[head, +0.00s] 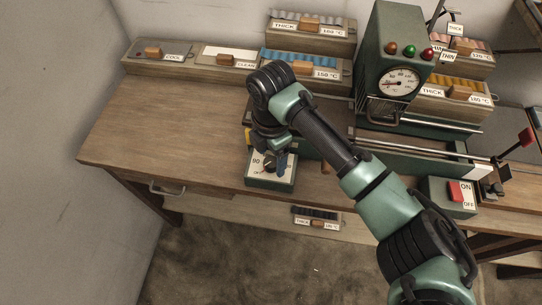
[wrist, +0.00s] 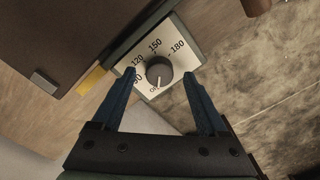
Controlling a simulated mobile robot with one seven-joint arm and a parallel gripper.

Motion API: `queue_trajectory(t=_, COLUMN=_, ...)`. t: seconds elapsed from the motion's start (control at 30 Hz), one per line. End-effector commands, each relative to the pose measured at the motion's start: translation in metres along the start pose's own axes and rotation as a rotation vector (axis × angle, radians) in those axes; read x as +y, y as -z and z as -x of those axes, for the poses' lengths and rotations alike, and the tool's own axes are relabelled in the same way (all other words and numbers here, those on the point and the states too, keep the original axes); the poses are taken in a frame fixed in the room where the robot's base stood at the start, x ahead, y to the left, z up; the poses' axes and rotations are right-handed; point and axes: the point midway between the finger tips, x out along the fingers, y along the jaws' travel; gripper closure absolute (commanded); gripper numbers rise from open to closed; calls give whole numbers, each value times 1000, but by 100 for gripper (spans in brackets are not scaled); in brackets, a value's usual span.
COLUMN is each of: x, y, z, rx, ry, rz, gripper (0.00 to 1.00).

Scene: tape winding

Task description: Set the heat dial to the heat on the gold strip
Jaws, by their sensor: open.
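The dial's green box (head: 270,182) stands at the table's front edge in the head view. My gripper (wrist: 159,76) is open, with its blue fingers on either side of the knob; I cannot tell whether they touch it. In the head view my gripper (head: 276,162) is over the dial and partly hides it.
A green machine (head: 395,50) with a gauge and coloured lamps stands behind my arm. A red ON/OFF switch box (head: 452,195) is at the right. Other racks, including blue strips labelled 150 °C (head: 300,60), line the back. The table's left part is clear.

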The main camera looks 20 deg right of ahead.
Motion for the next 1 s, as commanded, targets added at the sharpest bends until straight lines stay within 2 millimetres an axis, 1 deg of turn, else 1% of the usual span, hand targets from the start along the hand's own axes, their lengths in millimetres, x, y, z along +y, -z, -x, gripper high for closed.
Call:
queue_trajectory(t=0.03, x=0, y=0, z=-5, rx=0, ry=1, rz=0, gripper=24)
queue_trajectory(t=0.13, x=0, y=0, z=-11, rx=-1, ry=1, rz=0, gripper=24)
queue_trajectory(t=0.43, x=0, y=0, z=-14, rx=-1, ry=-1, rz=1, gripper=24)
queue_trajectory(t=0.47, x=0, y=0, z=-14, rx=-1, ry=-1, rz=1, gripper=27)
queue_trajectory(t=0.6, x=0, y=0, z=-13, rx=-1, ry=-1, rz=0, gripper=52)
queue_trajectory(t=0.87, x=0, y=0, z=-13, rx=-1, ry=0, rz=0, gripper=99)
queue_trajectory(t=1.0, x=0, y=0, z=-13, rx=0, ry=0, rz=-1, gripper=100)
